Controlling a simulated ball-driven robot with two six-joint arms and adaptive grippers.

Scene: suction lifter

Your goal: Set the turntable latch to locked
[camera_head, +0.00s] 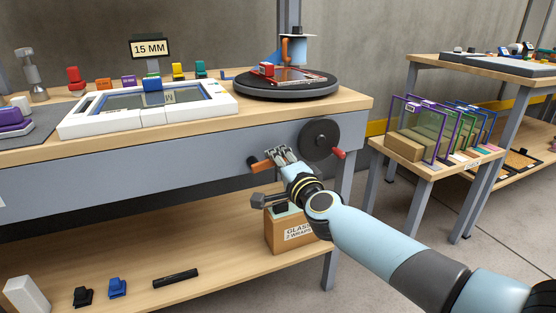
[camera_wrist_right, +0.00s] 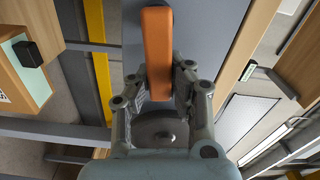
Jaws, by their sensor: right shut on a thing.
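The dark round turntable (camera_head: 286,92) sits on the bench top at the back, with a red and grey fixture on it. The latch lever (camera_head: 262,163) is an orange bar on the bench's grey front panel, below the turntable. My right gripper (camera_head: 281,154) is at its right end; its fingers hide part of the lever. In the right wrist view the orange lever (camera_wrist_right: 157,45) runs from the top down between the fingers of my right gripper (camera_wrist_right: 160,80), which are shut on it. I cannot read any lock marking. My left gripper is not in view.
A dark handwheel (camera_head: 319,136) with a red handle (camera_head: 338,153) is close to the right of my gripper. A cardboard box (camera_head: 284,233) stands on the lower shelf under my arm. A rack of framed panes (camera_head: 430,135) stands on a small table at right.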

